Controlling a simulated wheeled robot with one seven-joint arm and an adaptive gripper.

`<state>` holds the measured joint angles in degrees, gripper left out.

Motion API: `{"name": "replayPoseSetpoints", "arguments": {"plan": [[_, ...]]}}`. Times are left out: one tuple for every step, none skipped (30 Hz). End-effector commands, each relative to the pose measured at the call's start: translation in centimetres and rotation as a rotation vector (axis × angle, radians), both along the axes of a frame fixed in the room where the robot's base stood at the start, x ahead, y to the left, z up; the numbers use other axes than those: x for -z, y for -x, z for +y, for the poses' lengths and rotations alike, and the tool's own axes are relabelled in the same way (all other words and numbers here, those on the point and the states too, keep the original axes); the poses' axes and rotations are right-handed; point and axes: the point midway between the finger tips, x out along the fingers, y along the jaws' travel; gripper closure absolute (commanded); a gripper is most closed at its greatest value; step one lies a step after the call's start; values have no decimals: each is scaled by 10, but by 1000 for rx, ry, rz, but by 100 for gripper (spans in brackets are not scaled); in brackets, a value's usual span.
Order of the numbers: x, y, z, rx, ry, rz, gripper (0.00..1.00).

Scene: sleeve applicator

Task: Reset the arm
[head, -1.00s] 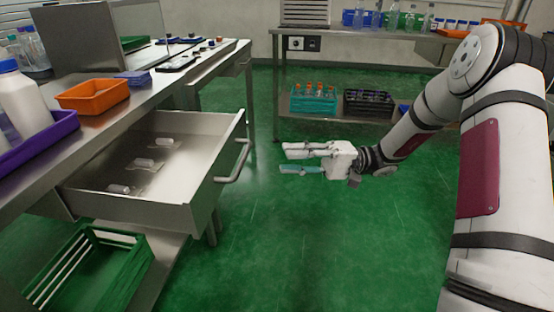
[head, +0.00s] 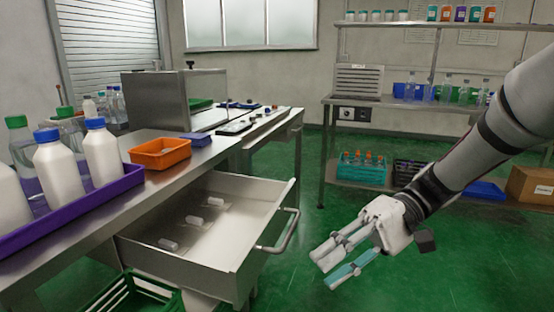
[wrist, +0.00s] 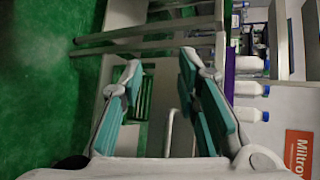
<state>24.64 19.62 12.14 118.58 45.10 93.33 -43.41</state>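My gripper (head: 338,262) is at the lower right of the head view, over the green floor, to the right of the open drawer (head: 240,262). Its fingers are apart with nothing between them. In the wrist view the fingers (wrist: 160,95) with teal pads also stand apart, and the gap is empty. The drawer is pulled out from under the steel bench and its handle (head: 283,232) faces my gripper, apart from it.
A purple tray (head: 85,205) with white bottles and an orange bin (head: 160,153) stand on the bench. A green crate (head: 140,292) is below the drawer. A shelf (head: 350,185) with a teal bottle rack (head: 362,170) stands at the back. The floor between is clear.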

Motion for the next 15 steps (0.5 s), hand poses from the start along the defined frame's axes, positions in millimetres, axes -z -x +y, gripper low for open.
{"name": "replayPoseSetpoints", "arguments": {"plan": [[-5,17,3,-23,75,-6,70],[-7,26,3,-32,119,-3,70],[-9,38,3,-42,178,-5,70],[-10,47,3,-49,222,-5,70],[-11,56,2,-54,264,-6,70],[-13,68,1,-58,321,-11,70],[-14,76,-1,-60,363,-16,70],[-15,85,-2,-61,404,-22,70],[-15,96,-5,-61,459,-29,70],[-16,104,-7,-57,499,-38,70],[-16,112,-9,-55,539,-45,70],[-17,122,-13,-49,591,-57,70],[-16,130,-16,-43,629,-67,70],[-17,137,-19,-34,667,-79,70],[-16,147,-24,-23,714,-94,70]]}}
